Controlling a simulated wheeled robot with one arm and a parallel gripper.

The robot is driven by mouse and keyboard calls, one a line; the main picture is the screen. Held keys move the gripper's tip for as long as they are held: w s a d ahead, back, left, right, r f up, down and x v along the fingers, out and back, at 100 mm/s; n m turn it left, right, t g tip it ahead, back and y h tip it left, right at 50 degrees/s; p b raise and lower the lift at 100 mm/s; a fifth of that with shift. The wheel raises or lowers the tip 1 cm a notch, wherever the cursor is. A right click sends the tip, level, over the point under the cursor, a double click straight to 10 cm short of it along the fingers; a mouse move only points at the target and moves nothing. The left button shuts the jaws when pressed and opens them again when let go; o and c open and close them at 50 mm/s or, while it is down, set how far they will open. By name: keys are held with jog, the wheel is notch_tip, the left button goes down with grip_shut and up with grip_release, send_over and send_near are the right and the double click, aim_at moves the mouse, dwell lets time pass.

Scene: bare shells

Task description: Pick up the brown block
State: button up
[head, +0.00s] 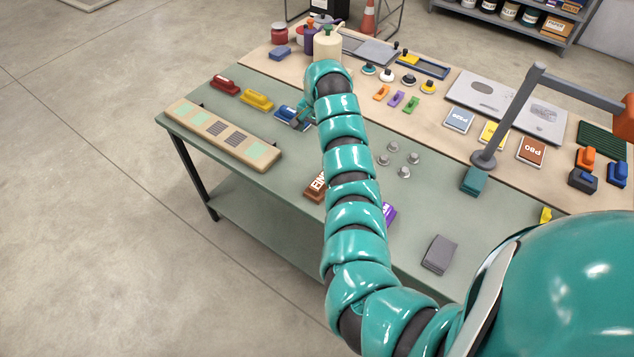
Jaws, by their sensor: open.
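The brown block (315,187) with white lettering lies on the green part of the table, near its front edge. My arm passes in front of it and hides its right part. My gripper (302,122) is small and partly hidden at the far end of my arm, close to a blue block (286,112). It is open and stands farther back than the brown block, apart from it. I cannot tell whether it touches the blue block.
Red (225,84) and yellow (257,99) blocks stand left of the blue one, behind a long tan board (222,133). A purple block (389,214) shows right of my arm. Several grey knobs (393,147) and a grey post (510,115) stand farther right.

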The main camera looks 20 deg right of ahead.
jog(key=m+g, duration=0.1)
jog(key=g, duration=0.1)
send_over(320, 179)
jog(key=f, duration=0.1)
notch_tip(320, 179, down, 12)
jog(key=b, duration=0.4)
jog(key=shift+w+f, duration=0.1)
jog(key=f+p, duration=0.3)
jog(key=shift+s+f, duration=0.1)
jog(key=shift+s, duration=0.2)
jog(key=shift+w+f+p, duration=0.15)
jog(key=shift+f+p, duration=0.15)
jog(key=shift+f, duration=0.75)
jog(key=c, duration=1.1)
